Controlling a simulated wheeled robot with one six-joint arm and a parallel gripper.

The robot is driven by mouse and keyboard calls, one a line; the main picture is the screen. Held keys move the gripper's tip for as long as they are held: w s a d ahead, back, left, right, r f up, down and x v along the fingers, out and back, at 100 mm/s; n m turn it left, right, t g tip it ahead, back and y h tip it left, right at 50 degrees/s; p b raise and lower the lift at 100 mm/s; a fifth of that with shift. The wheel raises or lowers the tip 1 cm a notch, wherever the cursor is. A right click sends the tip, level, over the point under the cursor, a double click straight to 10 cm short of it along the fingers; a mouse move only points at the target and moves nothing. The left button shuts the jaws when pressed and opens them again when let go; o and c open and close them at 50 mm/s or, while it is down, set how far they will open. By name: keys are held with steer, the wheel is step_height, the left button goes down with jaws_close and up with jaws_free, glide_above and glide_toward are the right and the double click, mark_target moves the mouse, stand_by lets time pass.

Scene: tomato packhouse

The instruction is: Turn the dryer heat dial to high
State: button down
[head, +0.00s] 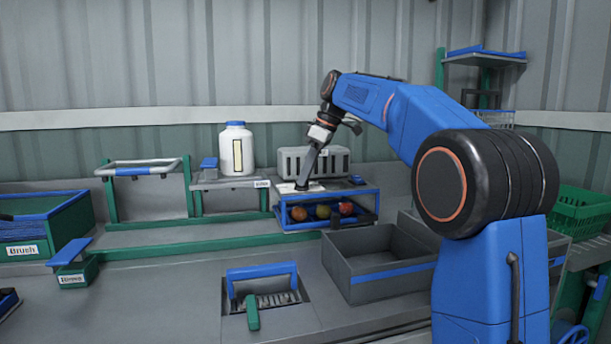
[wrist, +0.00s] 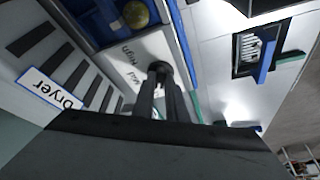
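The dryer is a grey slatted box (head: 335,158) at the back of the bench; its "Dryer" label (wrist: 50,88) shows in the wrist view. In front of it is a pale panel (wrist: 178,45) with a "High" marking (wrist: 125,50) and other small, less legible markings. A dark round dial (wrist: 158,67) sits on this panel at my fingertips. My gripper (head: 303,187) points down at the panel; its two dark fingers (wrist: 160,80) reach the dial in the wrist view. Whether they clamp it is unclear. The dial's pointer is hidden or too dark to read.
A blue rack (head: 283,222) with several round fruits stands below the panel. A white jug (head: 236,150) is to the left, a grey open crate (head: 365,285) in front. A blue-handled brush fixture (head: 262,270) is set in the bench.

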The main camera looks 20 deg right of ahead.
steer(key=shift+m, duration=0.4)
steer(key=m, duration=0.2)
steer(key=m+t+h, duration=0.1)
steer(key=m, duration=0.2)
steer(key=shift+s+a+m+t+h, duration=0.25)
steer(key=shift+a+m+t+h, duration=0.05)
steer(key=shift+h, duration=0.1)
steer(key=m, duration=0.2)
steer(key=m+h, duration=0.1)
steer(key=m, duration=0.1)
steer(key=m+h, duration=0.1)
steer(key=m, duration=0.1)
steer(key=shift+a+t, duration=0.3)
steer(key=m+h, duration=0.1)
steer(key=m, duration=0.2)
steer(key=m+h, duration=0.1)
steer(key=m, duration=0.1)
steer(key=shift+a+m+h, duration=0.25)
steer(key=shift+m+h, duration=0.05)
steer(key=m, duration=0.2)
steer(key=m+g+h, duration=0.1)
steer(key=m, duration=0.1)
steer(key=m+g, duration=0.1)
steer(key=shift+w+a+m, duration=0.15)
steer(key=shift+w+m, duration=0.1)
steer(key=shift+m, duration=0.15)
steer(key=shift+h, duration=0.3)
steer(key=c, duration=1.8)
jaws_free()
steer(key=shift+o, duration=0.2)
